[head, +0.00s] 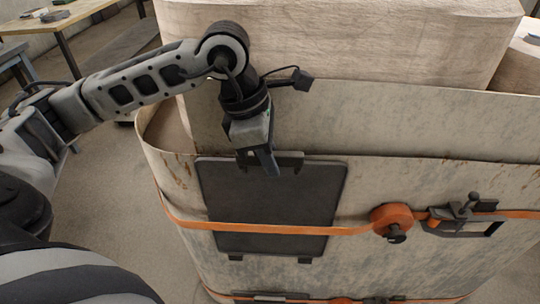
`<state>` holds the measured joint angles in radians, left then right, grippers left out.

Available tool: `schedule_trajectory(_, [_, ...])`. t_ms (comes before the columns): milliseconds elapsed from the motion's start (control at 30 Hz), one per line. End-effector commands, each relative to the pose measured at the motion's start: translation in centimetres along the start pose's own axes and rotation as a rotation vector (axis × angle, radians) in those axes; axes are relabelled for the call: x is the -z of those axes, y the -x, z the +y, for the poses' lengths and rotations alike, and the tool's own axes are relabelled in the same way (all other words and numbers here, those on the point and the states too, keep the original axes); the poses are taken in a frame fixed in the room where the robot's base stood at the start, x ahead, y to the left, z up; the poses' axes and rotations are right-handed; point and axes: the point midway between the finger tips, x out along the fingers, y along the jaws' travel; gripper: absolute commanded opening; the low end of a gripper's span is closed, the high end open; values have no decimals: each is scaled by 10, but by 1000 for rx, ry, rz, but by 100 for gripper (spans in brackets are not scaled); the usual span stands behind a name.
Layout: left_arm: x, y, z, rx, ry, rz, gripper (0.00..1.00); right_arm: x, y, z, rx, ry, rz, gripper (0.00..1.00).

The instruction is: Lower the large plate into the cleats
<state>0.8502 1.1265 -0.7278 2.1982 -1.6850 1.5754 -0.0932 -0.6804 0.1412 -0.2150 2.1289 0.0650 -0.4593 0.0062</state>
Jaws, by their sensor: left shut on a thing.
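The large plate (270,195) is a dark grey, nearly square panel, upright against the front of a pale, worn curved shell. My left gripper (265,163) comes down from above and is shut on the plate's top edge, at a dark bar there. The cleats appear to be the small dark tabs just below the plate, a left one (235,257) and a right one (304,260). The plate's lower edge is close above them; I cannot tell whether it touches or sits in them. My right gripper is not in view.
An orange strap (350,231) crosses in front of the plate's lower part and runs to an orange reel (392,221) and a dark ratchet clamp (462,218). A pale block (340,40) rises behind the shell (400,185). A wooden table (60,18) stands far left.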

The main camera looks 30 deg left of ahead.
Motion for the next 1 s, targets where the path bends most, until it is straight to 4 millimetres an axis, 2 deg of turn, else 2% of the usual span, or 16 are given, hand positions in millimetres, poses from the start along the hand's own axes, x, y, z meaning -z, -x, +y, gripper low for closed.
schedule_trajectory(467, [-1, 0, 1, -7, -2, -8, 0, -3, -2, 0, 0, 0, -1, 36])
schedule_trajectory(500, [-1, 0, 1, -7, -2, -8, 23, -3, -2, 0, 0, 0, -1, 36])
schedule_trajectory(567, [-1, 0, 1, -7, -2, -7, 39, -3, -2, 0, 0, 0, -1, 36])
schedule_trajectory(867, [2, -4, -1, 4, 1, 4, 40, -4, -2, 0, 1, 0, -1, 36])
schedule_trajectory(1000, [1, 1, 0, 0, 1, 1, 40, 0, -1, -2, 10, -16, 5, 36])
